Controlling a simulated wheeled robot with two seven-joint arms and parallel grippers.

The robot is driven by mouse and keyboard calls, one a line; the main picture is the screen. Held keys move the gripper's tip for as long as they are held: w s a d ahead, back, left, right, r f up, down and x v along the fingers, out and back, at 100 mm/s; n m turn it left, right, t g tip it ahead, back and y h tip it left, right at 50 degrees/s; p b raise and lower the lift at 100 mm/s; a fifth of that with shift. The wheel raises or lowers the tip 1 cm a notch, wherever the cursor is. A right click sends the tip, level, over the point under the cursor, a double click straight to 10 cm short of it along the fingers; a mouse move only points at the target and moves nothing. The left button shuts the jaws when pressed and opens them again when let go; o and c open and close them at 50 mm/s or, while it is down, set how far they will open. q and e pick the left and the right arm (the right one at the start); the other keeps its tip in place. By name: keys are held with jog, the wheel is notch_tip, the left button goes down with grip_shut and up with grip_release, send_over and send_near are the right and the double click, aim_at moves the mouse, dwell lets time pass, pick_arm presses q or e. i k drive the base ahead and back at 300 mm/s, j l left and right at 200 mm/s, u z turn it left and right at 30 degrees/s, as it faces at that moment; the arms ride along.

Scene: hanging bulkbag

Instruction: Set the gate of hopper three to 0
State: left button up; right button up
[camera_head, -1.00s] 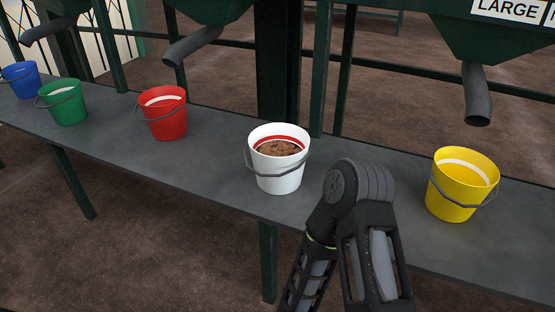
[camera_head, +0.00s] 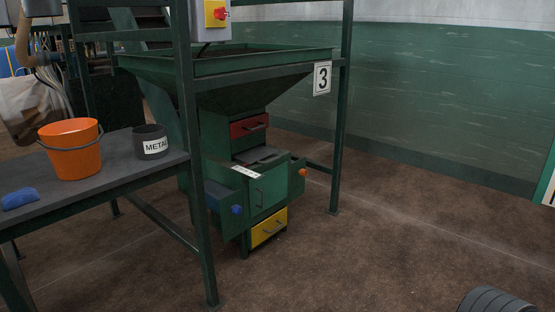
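Hopper three (camera_head: 245,90) is a green funnel in a green frame, with a white sign (camera_head: 322,78) reading 3 at its right corner. Below it is a green cabinet (camera_head: 267,187) with a red drawer (camera_head: 249,126) at the top and a yellow drawer (camera_head: 268,227) at the bottom. A small white marked strip (camera_head: 247,172) lies on the cabinet's upper front edge; its marks are too small to read. A blue knob (camera_head: 237,210) and an orange knob (camera_head: 302,172) sit at its sides. I cannot tell which part is the gate or its setting. Neither gripper is in view.
A grey table (camera_head: 110,182) at the left holds an orange bucket (camera_head: 72,150), a dark container (camera_head: 150,142) labelled METAL and a blue lump (camera_head: 19,199). A yellow box with a red switch (camera_head: 217,13) is above the hopper.

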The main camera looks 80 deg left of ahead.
aim_at(252, 155)
jog(key=u, duration=2.8)
